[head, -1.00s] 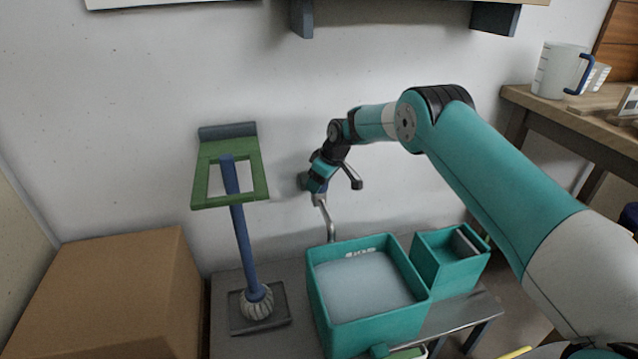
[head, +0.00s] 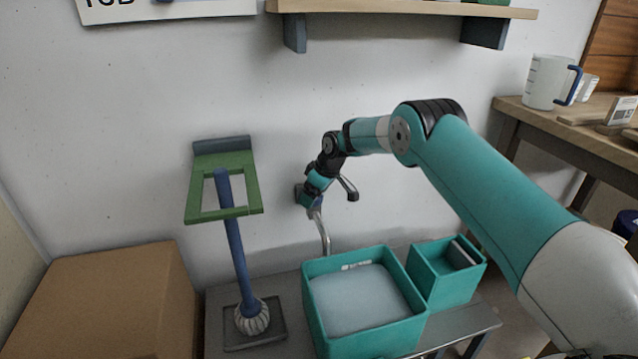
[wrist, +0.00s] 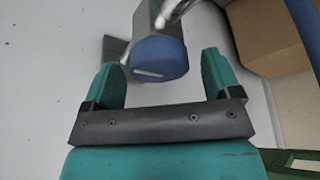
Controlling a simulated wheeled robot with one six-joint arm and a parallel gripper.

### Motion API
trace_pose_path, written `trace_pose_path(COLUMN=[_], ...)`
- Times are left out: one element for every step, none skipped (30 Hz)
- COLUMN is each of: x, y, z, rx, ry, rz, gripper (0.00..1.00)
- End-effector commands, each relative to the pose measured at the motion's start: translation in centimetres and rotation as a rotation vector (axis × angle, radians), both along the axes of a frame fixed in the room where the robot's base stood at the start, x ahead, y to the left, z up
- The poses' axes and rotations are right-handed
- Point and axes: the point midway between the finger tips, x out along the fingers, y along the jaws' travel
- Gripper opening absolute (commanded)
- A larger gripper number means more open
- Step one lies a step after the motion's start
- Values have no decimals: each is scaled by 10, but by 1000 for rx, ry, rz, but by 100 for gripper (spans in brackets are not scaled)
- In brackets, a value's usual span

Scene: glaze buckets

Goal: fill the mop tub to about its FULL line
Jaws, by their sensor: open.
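The mop tub (head: 312,310) is a teal square tub in the head view. Pale, cloudy water (head: 360,300) fills it to high up the inner walls, near a whitish mark (head: 356,266) on the back wall. I cannot read the mark. A curved metal tap spout (head: 322,235) comes down at the tub's back edge; no stream can be made out. My gripper (head: 311,193) is at the tap by the wall. In the wrist view the blue tap knob (wrist: 160,57) lies between my open gripper's (wrist: 158,70) fingertips, with gaps on both sides.
A small teal bin (head: 445,275) stands right of the tub. A blue-handled mop (head: 235,250) with a green frame stands left, beside a cardboard box (head: 110,300). A wall shelf (head: 400,10) is above. A white jug (head: 548,82) stands on the right bench (head: 510,105).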

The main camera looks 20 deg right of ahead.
Motion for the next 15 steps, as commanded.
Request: trace_pose_path(x=[-1, -1, -3, -4, -6, -8, -10, -12, -15, -17, -19, -22, -24, -26, -29], y=[-2, -3, -4, -6, -8, -10, -12, -14, -17, -19, -22, -25, -27, -29, -31], z=[5, 9, 15, 20, 26, 34, 41, 48, 58, 66, 72, 82, 90, 96, 105], rx=[0, 0, 0, 0, 0, 0, 0, 0, 0, 0, 0, -1, 0, 0, 0], ry=[-1, -1, -3, -2, -4, -3, -4, -4, -3, -4, -3, -3, -4, -4, -4], rz=[0, -1, -1, -2, -2, -2, -2, -2, -2, -2, -3, -3, -2, -2, -1], gripper=[83, 83, 83, 83, 83, 83, 83, 83, 83, 83, 83, 83, 83, 83, 83])
